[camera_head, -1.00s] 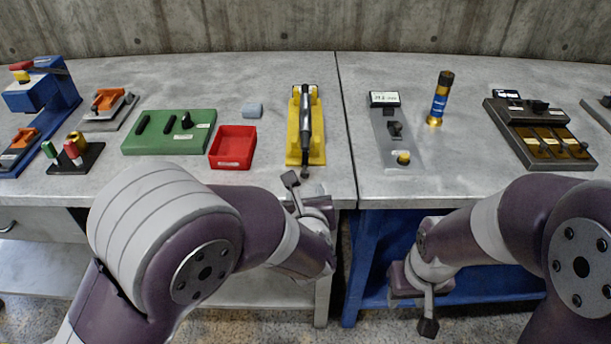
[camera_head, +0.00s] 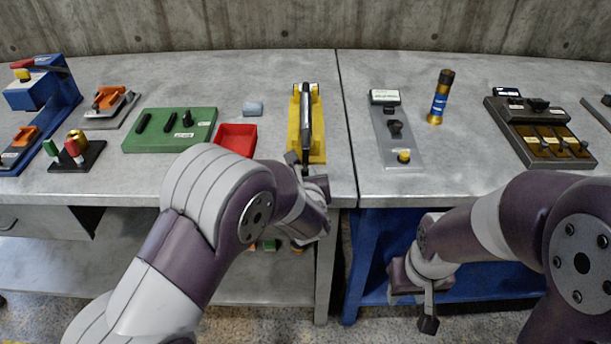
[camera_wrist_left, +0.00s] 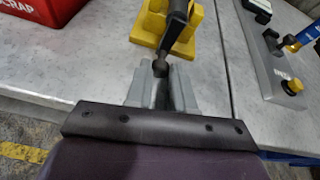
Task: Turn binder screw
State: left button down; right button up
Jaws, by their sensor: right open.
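The yellow binder stand (camera_head: 319,145) is on the left table near its right edge. A dark rod-like screw or handle (camera_head: 305,115) lies along it, pointing at me. My left gripper (camera_head: 300,162) is at the near end of this rod. In the left wrist view, the rod ends in a dark round knob (camera_wrist_left: 160,68) at the tips of my left gripper's fingers (camera_wrist_left: 160,85). A gap shows between these fingers, and I cannot tell whether they touch the knob. My right gripper (camera_head: 428,322) hangs in front of the right table, open and empty, apart from everything.
A red bin (camera_head: 237,138) and green board (camera_head: 170,130) are left of the stand. A grey panel with a yellow knob (camera_head: 403,156) and a blue canister (camera_head: 439,98) are to its right. A seam divides the tables.

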dwell(0.3)
